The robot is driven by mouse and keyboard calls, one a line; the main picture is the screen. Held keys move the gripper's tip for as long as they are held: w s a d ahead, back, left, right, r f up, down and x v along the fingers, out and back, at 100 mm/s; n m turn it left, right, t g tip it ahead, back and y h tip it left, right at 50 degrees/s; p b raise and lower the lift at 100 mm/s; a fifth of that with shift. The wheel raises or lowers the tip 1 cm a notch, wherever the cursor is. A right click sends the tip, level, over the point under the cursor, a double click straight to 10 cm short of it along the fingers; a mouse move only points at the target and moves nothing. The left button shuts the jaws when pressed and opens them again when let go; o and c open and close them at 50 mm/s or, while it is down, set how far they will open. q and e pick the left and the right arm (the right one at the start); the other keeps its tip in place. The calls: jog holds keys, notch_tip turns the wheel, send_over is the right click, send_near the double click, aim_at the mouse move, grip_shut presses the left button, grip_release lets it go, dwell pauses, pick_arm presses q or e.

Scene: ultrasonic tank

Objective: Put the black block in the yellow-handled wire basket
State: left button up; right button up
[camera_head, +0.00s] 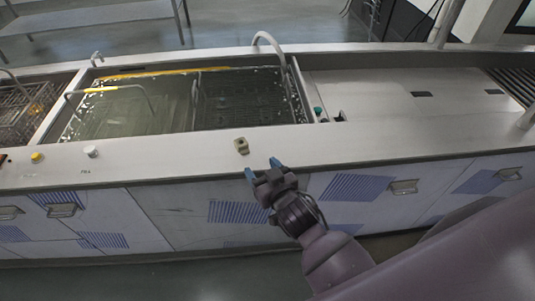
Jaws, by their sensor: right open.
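A small brownish-grey block (241,146) with a dark mark sits on the front ledge of the steel counter. It is the only loose block I can make out, and I cannot tell if it is the black one. My right gripper (262,168) is open and empty, with blue fingertips just below and right of the block in the picture, apart from it. A wire basket (105,112) with yellow on its handle (101,89) sits in the tank on the left; its inside is unclear through the liquid. My left gripper is not in view.
The tank (160,133) has a raised steel rim. A yellow bar (140,73) lies along its back edge. A curved pipe (271,42) rises at its right. Another wire basket (12,108) is at far left. The steel top (390,110) at right is mostly clear.

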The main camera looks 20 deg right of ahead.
jog(key=s+d+f+g, duration=0.1)
jog(key=s+d+f, duration=0.4)
jog(key=s, duration=0.1)
jog(key=shift+f+g+h, duration=0.35)
jog(key=shift+g+h, duration=0.05)
jog(key=shift+o, duration=0.4)
jog(key=s+d+f+g, duration=0.1)
jog(key=s+d+f, duration=0.2)
jog(key=s, duration=0.2)
jog(key=s+d+f+g+h, duration=0.1)
jog(key=s+d+f+g, duration=0.1)
jog(key=s, duration=0.4)
jog(key=shift+d+f, duration=0.7)
jog(key=shift+d, duration=0.2)
jog(key=shift+s, duration=0.1)
jog(key=shift+a, duration=0.1)
